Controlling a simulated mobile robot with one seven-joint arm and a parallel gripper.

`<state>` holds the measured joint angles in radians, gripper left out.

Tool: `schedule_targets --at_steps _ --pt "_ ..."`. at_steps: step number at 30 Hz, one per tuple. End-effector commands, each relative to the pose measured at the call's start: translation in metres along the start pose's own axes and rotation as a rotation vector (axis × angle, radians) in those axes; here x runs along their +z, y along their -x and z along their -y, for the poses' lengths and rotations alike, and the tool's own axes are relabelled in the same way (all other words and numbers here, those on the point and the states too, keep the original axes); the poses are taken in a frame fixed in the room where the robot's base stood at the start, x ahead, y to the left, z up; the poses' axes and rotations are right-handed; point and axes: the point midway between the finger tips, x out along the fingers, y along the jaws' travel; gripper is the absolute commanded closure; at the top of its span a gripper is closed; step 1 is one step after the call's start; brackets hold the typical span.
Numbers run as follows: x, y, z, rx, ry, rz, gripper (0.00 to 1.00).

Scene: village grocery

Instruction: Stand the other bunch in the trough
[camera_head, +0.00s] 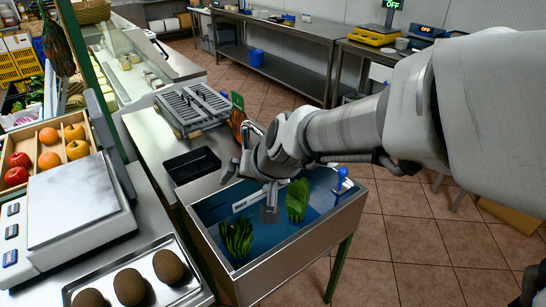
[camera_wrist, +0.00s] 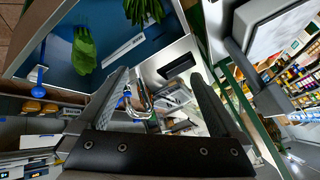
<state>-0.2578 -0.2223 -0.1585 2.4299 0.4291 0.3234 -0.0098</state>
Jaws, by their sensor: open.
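The steel trough (camera_head: 293,246) has a blue inside and stands below my arm. One green bunch (camera_head: 237,238) is in its near left part, with its leaves fanned. A second, broader-leaved green bunch (camera_head: 298,200) is in its right part. I cannot tell how firmly either stands. In the wrist view the broad-leaved bunch (camera_wrist: 84,50) and part of the other bunch (camera_wrist: 143,9) show at the upper left. My gripper (camera_head: 238,152) is beyond the trough's far left edge, above and apart from both bunches. Its fingers (camera_wrist: 160,78) are open, with nothing held between them.
A blue-topped fitting (camera_head: 342,180) rises at the trough's right end. A black tray (camera_head: 192,165) and a slatted grey rack (camera_head: 193,108) are on the counter left of my gripper. A scale (camera_head: 75,200) and a tray of brown round items (camera_head: 130,286) stand nearer.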

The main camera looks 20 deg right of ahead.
Motion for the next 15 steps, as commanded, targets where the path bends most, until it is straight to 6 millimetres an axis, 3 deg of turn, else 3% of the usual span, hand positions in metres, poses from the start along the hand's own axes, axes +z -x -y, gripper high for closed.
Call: schedule_targets --at_steps 1,6,10,15 --pt "0.004 0.021 -0.002 -0.004 0.038 0.003 0.0" --pt "0.029 0.078 -0.02 0.049 0.177 0.043 0.0" --pt "0.049 0.112 -0.04 0.129 0.257 0.065 0.0" --pt "0.066 0.138 -0.059 0.216 0.308 0.084 0.0"
